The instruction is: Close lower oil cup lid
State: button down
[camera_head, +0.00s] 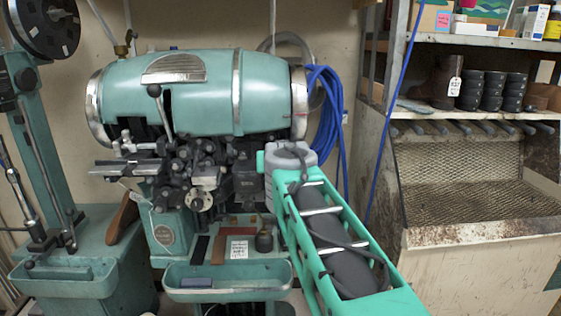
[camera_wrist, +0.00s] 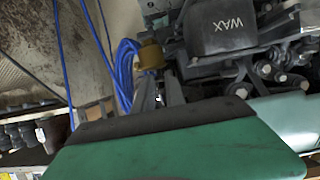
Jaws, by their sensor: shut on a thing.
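In the wrist view a small brass-coloured cup (camera_wrist: 151,56), which looks like the lower oil cup, stands out beside the machine's dark parts. My gripper (camera_wrist: 157,78) has its two grey fingers right at this cup, shut on what seems to be its lid. The lid's outline and how far it is open are too small to tell. In the head view my arm covers the right front of the teal stitcher (camera_head: 205,95), so the cup and my fingertips are hidden there.
A black box marked WAX (camera_wrist: 225,28) is close beside the cup in the wrist view. A blue hose coil (camera_head: 326,100) hangs right of the machine. A teal tray (camera_head: 225,295) juts out below. A shelf unit (camera_head: 480,46) stands at the right.

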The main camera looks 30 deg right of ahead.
jog(key=c, duration=1.4)
grip_release()
jog(key=b+v, duration=0.1)
jog(key=v, duration=0.6)
jog(key=shift+s+a+r, duration=0.15)
jog(key=shift+s+a, duration=0.05)
jog(key=shift+s, duration=0.15)
